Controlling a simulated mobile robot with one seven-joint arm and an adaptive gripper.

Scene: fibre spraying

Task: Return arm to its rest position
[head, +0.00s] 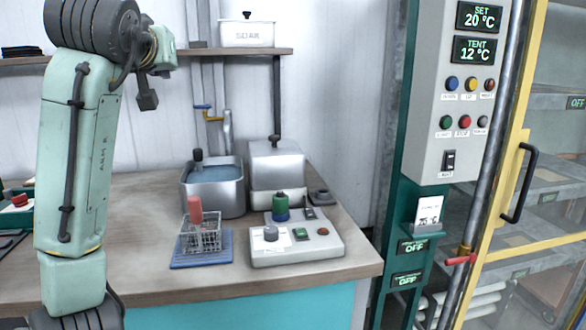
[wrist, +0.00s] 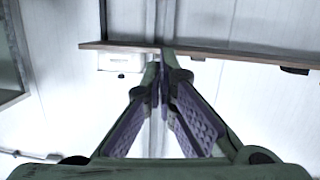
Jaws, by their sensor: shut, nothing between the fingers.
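My arm (head: 78,165) stands folded upright at the left of the head view, its upper links bent over above the bench. My gripper (wrist: 160,75) shows in the wrist view, with its two purple-padded fingers meeting at the tips and nothing held. It points toward the pale wall and the shelf (wrist: 225,55), which appear upside down there. In the head view the fingers cannot be made out clearly.
The bench (head: 150,285) holds a water bath (head: 213,190), a wire rack (head: 203,236) on a blue tray, a lidded grey box (head: 277,165) and a control unit (head: 297,248). A control post (head: 455,120) and yellow-framed door (head: 510,150) stand right. A white lidded box (head: 247,34) sits on the wall shelf.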

